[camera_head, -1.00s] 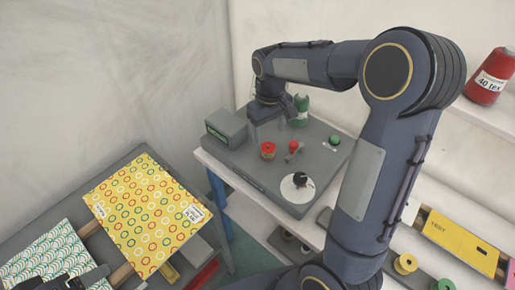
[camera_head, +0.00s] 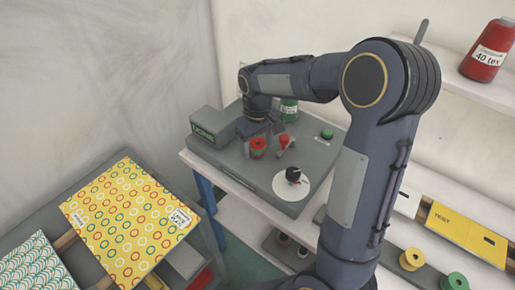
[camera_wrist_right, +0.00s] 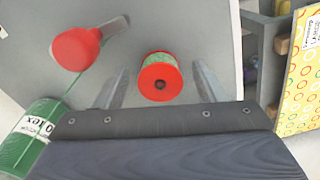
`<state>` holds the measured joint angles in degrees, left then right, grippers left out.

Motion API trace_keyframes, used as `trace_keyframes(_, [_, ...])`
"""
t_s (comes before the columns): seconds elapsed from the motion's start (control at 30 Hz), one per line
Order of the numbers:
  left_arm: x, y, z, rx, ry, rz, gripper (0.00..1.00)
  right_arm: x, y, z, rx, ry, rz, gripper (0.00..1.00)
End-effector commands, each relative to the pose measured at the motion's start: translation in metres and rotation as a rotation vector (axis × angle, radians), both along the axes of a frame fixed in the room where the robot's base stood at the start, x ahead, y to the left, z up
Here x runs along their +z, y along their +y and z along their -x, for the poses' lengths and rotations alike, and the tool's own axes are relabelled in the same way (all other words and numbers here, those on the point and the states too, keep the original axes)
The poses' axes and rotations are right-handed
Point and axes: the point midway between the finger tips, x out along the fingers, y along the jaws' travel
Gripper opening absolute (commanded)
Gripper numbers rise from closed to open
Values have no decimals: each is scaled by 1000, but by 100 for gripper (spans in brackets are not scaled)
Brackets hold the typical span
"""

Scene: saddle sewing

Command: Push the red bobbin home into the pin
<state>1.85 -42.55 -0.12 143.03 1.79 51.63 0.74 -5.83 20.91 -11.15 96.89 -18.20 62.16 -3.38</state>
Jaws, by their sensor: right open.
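The red bobbin (camera_head: 258,147), with green thread around its middle, stands on the grey machine top (camera_head: 237,170). In the right wrist view the bobbin (camera_wrist_right: 160,72) shows its red top flange with a dark centre hole. My right gripper (camera_head: 257,131) is low at the bobbin. Its two fingers are open, one on each side of the bobbin, with gaps between them and it. The pin cannot be made out, nor how far down the bobbin sits. My left gripper is out of view.
A red-headed lever (camera_head: 283,141) stands close beside the bobbin, and a green thread cone (camera_head: 289,110) behind it. A green button (camera_head: 327,134) and a black knob on a white disc (camera_head: 292,183) are on the same top. A patterned yellow sheet (camera_head: 130,222) lies at left.

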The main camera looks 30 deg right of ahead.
Motion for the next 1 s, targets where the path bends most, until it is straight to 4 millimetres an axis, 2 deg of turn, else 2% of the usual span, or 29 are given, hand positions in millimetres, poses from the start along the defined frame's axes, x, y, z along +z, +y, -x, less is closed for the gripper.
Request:
trace_keyframes(0.07, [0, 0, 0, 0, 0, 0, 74, 0, 0, 0, 0, 0, 0, 59])
trace_keyframes(0.43, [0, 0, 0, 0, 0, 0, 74, 0, 0, 0, 0, 0, 0, 11])
trace_keyframes(1.0, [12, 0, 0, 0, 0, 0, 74, 14, 0, 0, 0, -1, 0, 11])
